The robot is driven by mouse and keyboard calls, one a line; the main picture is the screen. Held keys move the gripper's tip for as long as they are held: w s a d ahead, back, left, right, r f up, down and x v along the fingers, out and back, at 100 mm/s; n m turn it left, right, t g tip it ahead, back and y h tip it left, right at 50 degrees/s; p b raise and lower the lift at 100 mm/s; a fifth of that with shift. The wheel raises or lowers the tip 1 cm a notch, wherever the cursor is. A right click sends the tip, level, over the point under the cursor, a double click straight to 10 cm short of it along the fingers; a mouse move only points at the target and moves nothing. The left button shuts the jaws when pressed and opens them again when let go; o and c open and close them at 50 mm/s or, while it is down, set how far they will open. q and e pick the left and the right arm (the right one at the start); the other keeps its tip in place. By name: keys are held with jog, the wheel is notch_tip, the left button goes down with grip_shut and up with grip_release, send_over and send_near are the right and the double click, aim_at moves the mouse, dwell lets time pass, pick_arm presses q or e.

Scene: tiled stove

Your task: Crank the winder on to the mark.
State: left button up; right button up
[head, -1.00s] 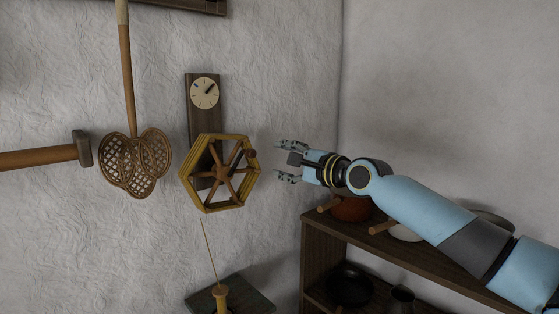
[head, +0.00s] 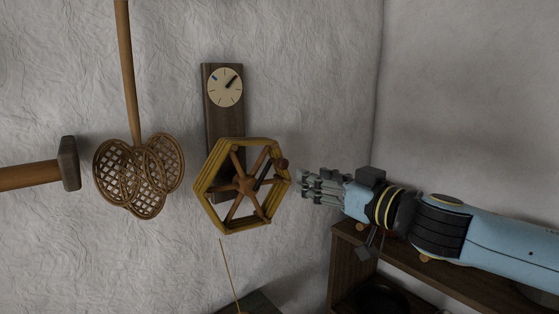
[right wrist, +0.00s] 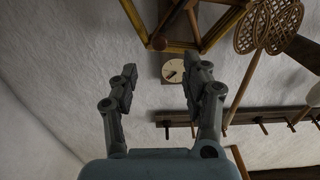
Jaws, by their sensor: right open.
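The winder (head: 209,205) is a six-sided yellow wooden wheel with brown spokes, mounted on a dark board (head: 224,122) on the wall. Its crank knob (head: 281,164) is at the upper right of the wheel. The dial (head: 225,87) above has a dark hand pointing to the upper right and a blue mark at its upper left. My right gripper (head: 304,184) is open and empty, just right of the wheel and a little below the knob. In the right wrist view the knob (right wrist: 159,44) lies beyond the open fingers, apart from them. My left gripper is not in view.
A wicker beater (head: 139,172) hangs left of the winder. A hammer-like tool (head: 68,163) juts in from the left edge. A dark wooden shelf (head: 345,262) stands below my right arm. A thread (head: 230,272) runs down from the wheel.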

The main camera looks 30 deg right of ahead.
aim_at(285, 166)
jog(key=w+p, duration=0.1)
jog(key=w, duration=0.4)
jog(key=shift+w+a+p, duration=0.1)
jog(key=shift+a+p, duration=0.05)
jog(key=shift+p, duration=0.25)
jog(key=w+b, duration=0.2)
jog(key=w, duration=0.2)
jog(key=shift+a+f, duration=0.1)
jog(key=shift+w+a, duration=0.15)
jog(key=shift+w, duration=0.7)
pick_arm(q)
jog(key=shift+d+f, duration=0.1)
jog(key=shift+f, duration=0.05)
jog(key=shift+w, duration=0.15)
pick_arm(e)
grip_shut()
